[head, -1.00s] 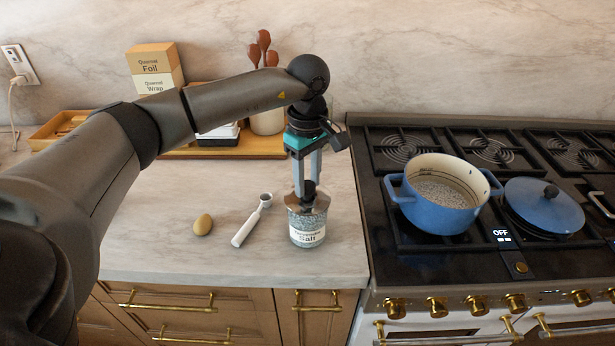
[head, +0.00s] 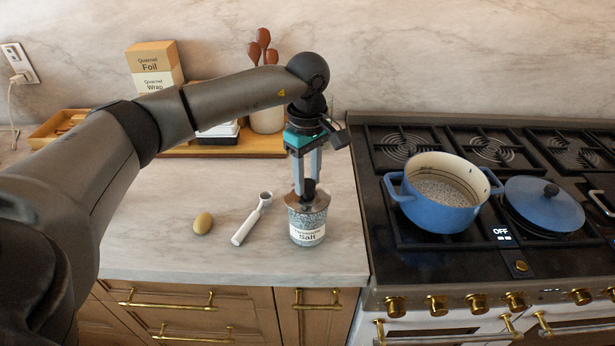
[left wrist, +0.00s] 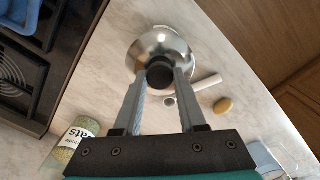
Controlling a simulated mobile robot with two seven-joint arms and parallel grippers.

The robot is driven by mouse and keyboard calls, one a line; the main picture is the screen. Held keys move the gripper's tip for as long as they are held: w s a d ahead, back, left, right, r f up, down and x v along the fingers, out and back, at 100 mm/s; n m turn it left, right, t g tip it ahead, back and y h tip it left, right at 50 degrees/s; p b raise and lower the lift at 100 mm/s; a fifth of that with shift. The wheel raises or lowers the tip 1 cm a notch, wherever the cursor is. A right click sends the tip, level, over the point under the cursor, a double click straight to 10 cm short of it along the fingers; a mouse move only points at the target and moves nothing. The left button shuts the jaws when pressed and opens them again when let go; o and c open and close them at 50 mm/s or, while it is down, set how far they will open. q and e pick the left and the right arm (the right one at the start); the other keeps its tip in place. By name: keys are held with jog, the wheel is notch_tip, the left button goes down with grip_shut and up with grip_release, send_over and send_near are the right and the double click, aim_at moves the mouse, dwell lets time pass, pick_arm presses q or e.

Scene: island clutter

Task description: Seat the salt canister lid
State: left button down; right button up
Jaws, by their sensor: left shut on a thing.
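The salt canister (head: 307,229) is a clear jar of grainy contents with a white "Salt" label, standing upright near the counter's front right. Its shiny metal lid (head: 296,202) with a black knob (head: 309,188) is at the canister's mouth. I cannot tell whether it is fully down. My left gripper (head: 309,182) points down from above and is shut on the knob. In the left wrist view the round lid (left wrist: 150,48) shows beyond the fingers, with the black knob (left wrist: 160,74) between them; the lid hides most of the canister. My right gripper is not in view.
A white-handled scoop (head: 250,222) and an egg-shaped object (head: 203,223) lie left of the canister. The stove (head: 440,265) with a blue pot (head: 440,212) is at right. A wooden tray (head: 262,146) stands behind.

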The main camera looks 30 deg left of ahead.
aim_at(308, 182)
pick_arm(q)
jog(key=shift+f+b, duration=0.8)
jog(key=shift+f, duration=0.25)
dwell(0.4)
jog(key=shift+c, duration=2)
grip_release()
notch_tip(308, 182, up, 15)
jog(key=shift+r, duration=0.2)
